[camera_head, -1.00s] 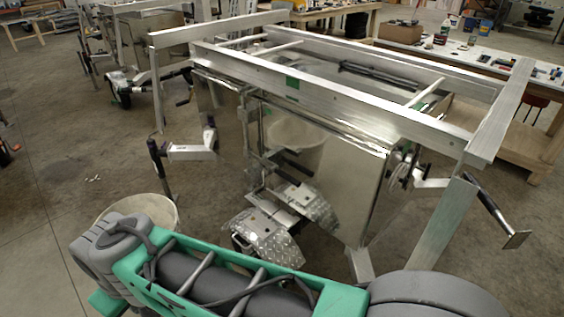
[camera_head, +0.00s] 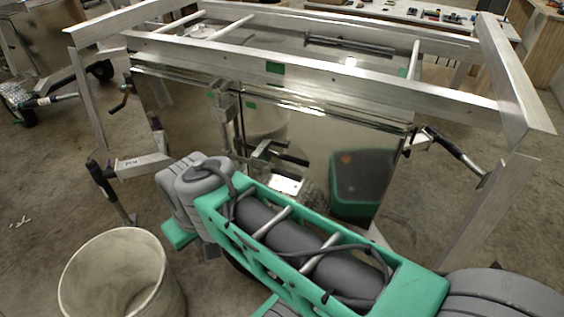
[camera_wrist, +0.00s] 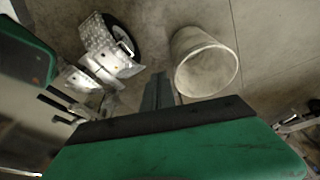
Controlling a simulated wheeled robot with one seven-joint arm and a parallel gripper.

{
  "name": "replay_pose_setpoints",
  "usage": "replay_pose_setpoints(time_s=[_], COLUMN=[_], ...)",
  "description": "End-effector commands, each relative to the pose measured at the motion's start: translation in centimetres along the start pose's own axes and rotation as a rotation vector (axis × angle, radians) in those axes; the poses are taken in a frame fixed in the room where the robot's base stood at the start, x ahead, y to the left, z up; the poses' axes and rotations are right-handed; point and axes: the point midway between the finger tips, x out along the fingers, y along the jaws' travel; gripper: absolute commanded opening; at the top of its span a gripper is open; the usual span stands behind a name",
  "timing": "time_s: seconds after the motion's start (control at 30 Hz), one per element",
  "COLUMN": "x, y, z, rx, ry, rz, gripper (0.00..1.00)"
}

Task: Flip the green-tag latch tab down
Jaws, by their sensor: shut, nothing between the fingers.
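The aluminium trailer has a shiny front panel (camera_head: 310,140) with a metal latch bar (camera_head: 228,105) near its left-middle. A green tag (camera_head: 275,68) is on the top rail. Smaller green tags sit beside the latch bar, one on its left (camera_head: 211,95) and one on its right (camera_head: 251,105). I cannot tell which piece is the latch tab. In the wrist view my gripper (camera_wrist: 161,82) is shut and empty, pointing toward the floor between the trailer's parts and a bucket. My gripper is not distinguishable in the head view, where my green arm covers the trailer's lower front.
A pale bucket (camera_head: 120,280) stands on the floor at lower left; it also shows in the wrist view (camera_wrist: 206,65). A crank handle (camera_head: 450,150) sticks out at right, and a black-gripped handle (camera_head: 108,185) at left. A workbench (camera_head: 410,14) stands behind the trailer.

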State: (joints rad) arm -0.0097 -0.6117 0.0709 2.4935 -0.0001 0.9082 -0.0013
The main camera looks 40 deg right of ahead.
Motion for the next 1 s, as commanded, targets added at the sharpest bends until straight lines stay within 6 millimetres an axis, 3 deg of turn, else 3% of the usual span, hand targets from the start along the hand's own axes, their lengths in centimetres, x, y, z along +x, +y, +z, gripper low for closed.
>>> replay_pose_setpoints(time_s=[0.27, 0.37, 0.43, 0.57, 0.67, 0.7, 0.8, 0.9, 1.0], x=[0.0, 0.4, 1.0, 2.9, 4.5, 5.0, 5.8, 6.0, 6.0], y=[0.3, 2.2, 4.7, 12.7, 20.7, 23.9, 31.0, 35.6, 37.7], z=[-0.3, -2.0, -4.1, -8.2, -9.3, -9.1, -7.4, -5.5, -4.4], rx=[0.016, 0.103, 0.217, 0.515, 0.769, 0.866, 1.075, 1.215, 1.278], ry=[0.000, 0.002, 0.012, 0.060, 0.122, 0.152, 0.233, 0.299, 0.336], rz=[-0.001, -0.010, -0.029, -0.096, -0.166, -0.196, -0.265, -0.318, -0.346], gripper=[0.00, 0.00, 0.00, 0.00, 0.00, 0.00, 0.00, 0.00, 0.00])
